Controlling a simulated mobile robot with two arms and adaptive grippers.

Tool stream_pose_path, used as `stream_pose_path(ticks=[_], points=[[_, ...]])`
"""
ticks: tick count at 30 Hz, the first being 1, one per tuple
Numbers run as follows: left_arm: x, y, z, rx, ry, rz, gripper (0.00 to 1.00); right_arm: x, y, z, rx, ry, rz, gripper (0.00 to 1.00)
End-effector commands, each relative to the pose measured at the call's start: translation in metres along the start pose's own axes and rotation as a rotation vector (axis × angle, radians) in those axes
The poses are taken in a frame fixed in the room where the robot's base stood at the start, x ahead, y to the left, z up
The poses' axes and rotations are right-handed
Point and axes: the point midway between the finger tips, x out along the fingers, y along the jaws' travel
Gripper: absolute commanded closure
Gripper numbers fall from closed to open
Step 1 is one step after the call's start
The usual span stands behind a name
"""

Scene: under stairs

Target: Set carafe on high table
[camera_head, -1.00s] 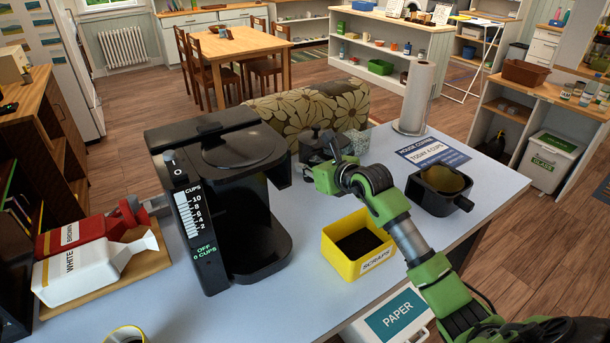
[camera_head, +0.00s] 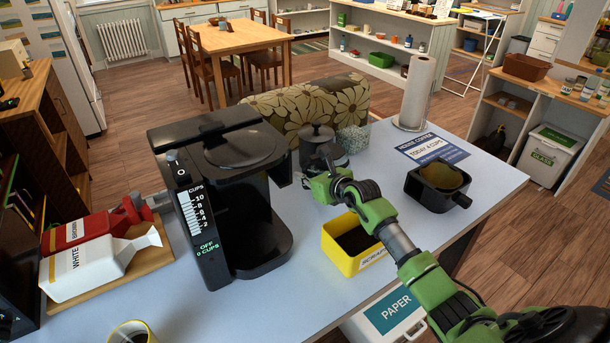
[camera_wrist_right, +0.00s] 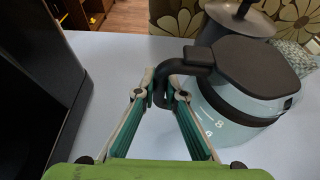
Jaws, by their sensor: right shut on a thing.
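The carafe (camera_wrist_right: 245,95) has a black lid, a black handle and a pale clear body with white level marks in the right wrist view. My right gripper (camera_wrist_right: 163,88) is shut on its handle. In the head view the carafe (camera_head: 326,155) is upright, right of the black coffee maker (camera_head: 235,185), and partly hidden by my right gripper (camera_head: 308,184). I cannot tell whether its base touches the pale worktop (camera_head: 300,308). My left gripper is out of view. A wooden table (camera_head: 240,40) with chairs stands at the back; I cannot tell whether it is the high table.
A dark knobbed pot (camera_wrist_right: 236,20) stands close behind the carafe. A yellow scraps box (camera_head: 345,258), a black knock box (camera_head: 437,185) and a paper roll (camera_head: 416,95) are on the worktop. A flowered sofa (camera_head: 300,105) is beyond its far edge.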

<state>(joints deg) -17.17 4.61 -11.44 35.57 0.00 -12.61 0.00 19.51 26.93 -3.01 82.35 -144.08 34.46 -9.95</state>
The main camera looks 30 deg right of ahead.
Motion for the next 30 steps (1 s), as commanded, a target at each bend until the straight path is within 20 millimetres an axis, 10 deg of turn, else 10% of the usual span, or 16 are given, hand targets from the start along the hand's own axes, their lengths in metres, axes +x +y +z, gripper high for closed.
stream_pose_path(ticks=[3,16,30], points=[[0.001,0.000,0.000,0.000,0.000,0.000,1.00,0.000,0.000,-0.001,0.001,0.000,0.000,0.73],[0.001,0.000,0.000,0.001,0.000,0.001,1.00,-0.005,0.000,0.000,0.000,0.001,0.000,0.73],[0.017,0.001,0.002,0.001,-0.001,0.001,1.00,-0.074,0.000,-0.002,-0.003,0.000,0.000,0.73]])
